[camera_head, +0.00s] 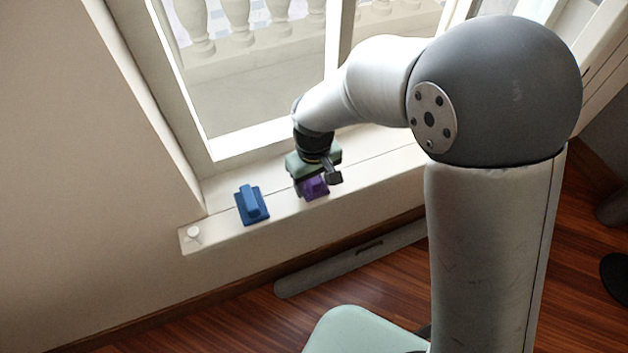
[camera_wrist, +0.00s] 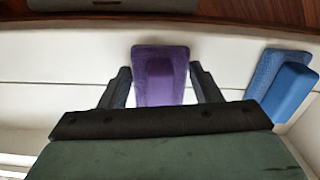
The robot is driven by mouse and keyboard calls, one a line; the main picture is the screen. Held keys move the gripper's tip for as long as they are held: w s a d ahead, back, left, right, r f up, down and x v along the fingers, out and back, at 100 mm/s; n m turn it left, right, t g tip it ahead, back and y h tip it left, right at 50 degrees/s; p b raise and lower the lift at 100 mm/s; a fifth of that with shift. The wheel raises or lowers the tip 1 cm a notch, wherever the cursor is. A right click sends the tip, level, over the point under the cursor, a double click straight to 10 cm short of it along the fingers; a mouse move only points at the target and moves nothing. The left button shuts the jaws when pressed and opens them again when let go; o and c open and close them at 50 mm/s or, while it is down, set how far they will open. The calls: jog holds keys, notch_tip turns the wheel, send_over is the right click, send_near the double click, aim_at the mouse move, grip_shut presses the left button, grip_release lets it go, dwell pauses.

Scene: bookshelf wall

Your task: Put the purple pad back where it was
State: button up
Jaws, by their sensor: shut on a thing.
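The purple pad (camera_head: 316,187) is at the window sill (camera_head: 374,190) in the head view, right of the blue pad. My gripper (camera_head: 318,186) is over it and partly hides it. In the wrist view the purple pad (camera_wrist: 161,76) lies between the two fingers of my gripper (camera_wrist: 162,88), with its raised block toward me. The gripper is shut on the pad. I cannot tell whether the pad touches the sill or is just above it.
A blue pad (camera_head: 251,205) lies on the sill to the left, and also shows in the wrist view (camera_wrist: 287,85) at the right. A small white knob (camera_head: 193,233) stands at the sill's left end. The window frame (camera_head: 262,138) rises behind. The sill right of my gripper is clear.

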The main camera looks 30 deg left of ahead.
jog(key=shift+f, duration=0.2)
jog(key=o, duration=1.3)
jog(key=shift+r, duration=0.1)
notch_tip(320, 180, up, 12)
jog(key=p, duration=0.2)
jog(key=shift+w+r, duration=0.1)
